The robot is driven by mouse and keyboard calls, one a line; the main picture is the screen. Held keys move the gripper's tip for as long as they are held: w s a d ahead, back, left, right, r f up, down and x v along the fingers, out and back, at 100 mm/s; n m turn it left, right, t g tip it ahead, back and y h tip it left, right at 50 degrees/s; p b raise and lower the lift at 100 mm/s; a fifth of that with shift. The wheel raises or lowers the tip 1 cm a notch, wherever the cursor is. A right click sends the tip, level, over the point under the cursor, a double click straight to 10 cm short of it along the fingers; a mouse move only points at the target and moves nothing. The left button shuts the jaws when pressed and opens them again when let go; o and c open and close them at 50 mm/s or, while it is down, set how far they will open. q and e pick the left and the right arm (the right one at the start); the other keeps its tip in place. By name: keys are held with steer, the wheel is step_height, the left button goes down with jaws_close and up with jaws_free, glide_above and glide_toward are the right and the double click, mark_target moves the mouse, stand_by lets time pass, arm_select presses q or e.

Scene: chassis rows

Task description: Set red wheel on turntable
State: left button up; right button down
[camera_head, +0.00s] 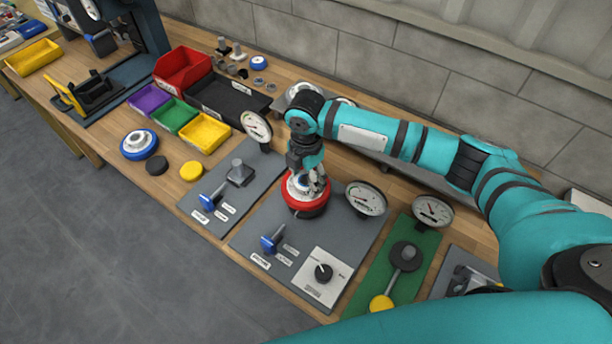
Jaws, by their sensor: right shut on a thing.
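The red wheel (293,199) has a red rim and a pale metal hub. It is at the middle of the bench, over a grey panel (262,225). My right gripper (314,186) reaches down from above and is shut on the wheel at its hub. A dark round part (310,213) shows just under the wheel's rim; it may be the turntable, but the wheel hides most of it. I cannot tell whether the wheel rests on it or hangs slightly above. My left gripper is not in view.
Gauges (366,198) stand close to the wheel. A blue lever (272,239) and a knob box (321,276) are in front. A blue wheel (138,146), a black disc (157,165) and a yellow disc (191,171) lie left, near coloured bins (204,133). A wall (400,60) stands behind.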

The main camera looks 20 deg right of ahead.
steer(key=shift+f, duration=0.75)
stand_by(0.6)
steer(key=shift+f, duration=0.2)
steer(key=shift+f+b, duration=0.65)
steer(key=shift+f, duration=0.6)
steer(key=shift+c, duration=1.9)
jaws_free()
step_height(320, 180, up, 12)
